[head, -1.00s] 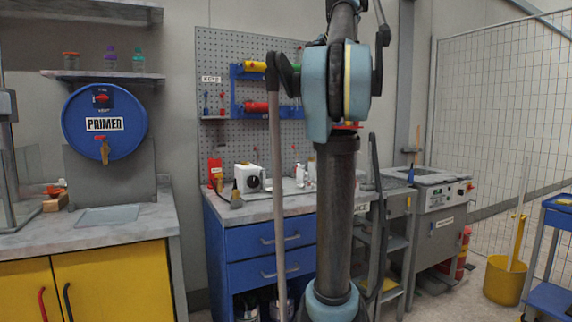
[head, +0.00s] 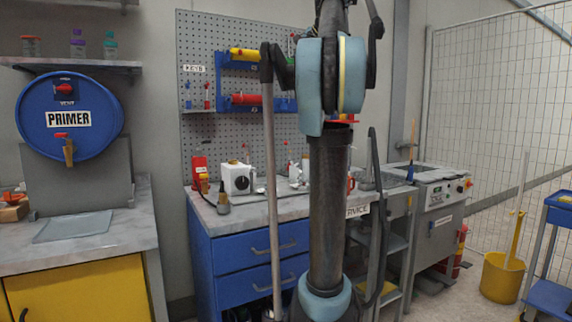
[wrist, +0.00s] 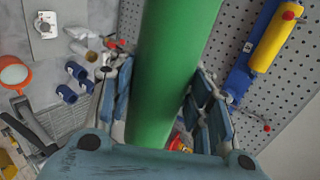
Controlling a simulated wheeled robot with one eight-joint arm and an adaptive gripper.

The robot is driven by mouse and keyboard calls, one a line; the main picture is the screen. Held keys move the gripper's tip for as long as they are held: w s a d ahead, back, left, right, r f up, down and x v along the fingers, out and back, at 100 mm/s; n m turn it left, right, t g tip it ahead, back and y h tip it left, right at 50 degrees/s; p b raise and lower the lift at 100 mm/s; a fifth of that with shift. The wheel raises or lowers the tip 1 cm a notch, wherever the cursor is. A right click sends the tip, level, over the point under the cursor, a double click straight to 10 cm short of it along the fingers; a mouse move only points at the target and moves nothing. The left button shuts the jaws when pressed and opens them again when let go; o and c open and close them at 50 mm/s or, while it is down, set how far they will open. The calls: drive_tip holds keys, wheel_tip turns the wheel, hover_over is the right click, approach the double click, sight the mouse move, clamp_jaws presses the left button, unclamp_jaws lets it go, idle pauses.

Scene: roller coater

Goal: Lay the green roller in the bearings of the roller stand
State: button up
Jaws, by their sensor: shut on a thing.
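The green roller (wrist: 172,45) fills the middle of the wrist view, running from the top edge down between the fingers of my gripper (wrist: 160,82). My gripper is shut on it, with blue-grey finger pads on both sides. In the head view my gripper is hidden behind my arm. A small bit of green (head: 291,46) shows beside my arm there; I cannot tell whether it is the held roller. I cannot make out the roller stand with its bearings in either view.
A blue rack (head: 226,88) on the pegboard (head: 200,40) holds a yellow roller (head: 244,55) and a red roller (head: 246,99). Below it a blue-drawered bench (head: 240,250) carries a white device (head: 236,177) and small items. The primer drum (head: 68,150) stands left.

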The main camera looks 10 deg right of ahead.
drive_tip(key=w+f, duration=0.4)
drive_tip(key=f, duration=0.6)
drive_tip(key=w+f, duration=0.4)
drive_tip(key=f, duration=0.5)
drive_tip(key=s+a+f, duration=0.1)
drive_tip(key=a+f, duration=0.2)
drive_tip(key=f, duration=1.6)
drive_tip(key=w+a+f, duration=0.2)
drive_tip(key=w, duration=0.3)
drive_tip(key=w+a+f, duration=0.2)
drive_tip(key=w, duration=0.4)
drive_tip(key=shift+w, duration=0.15)
drive_tip(key=shift+f, duration=0.5)
drive_tip(key=o, duration=1.1)
drive_tip(key=shift+d, duration=0.1)
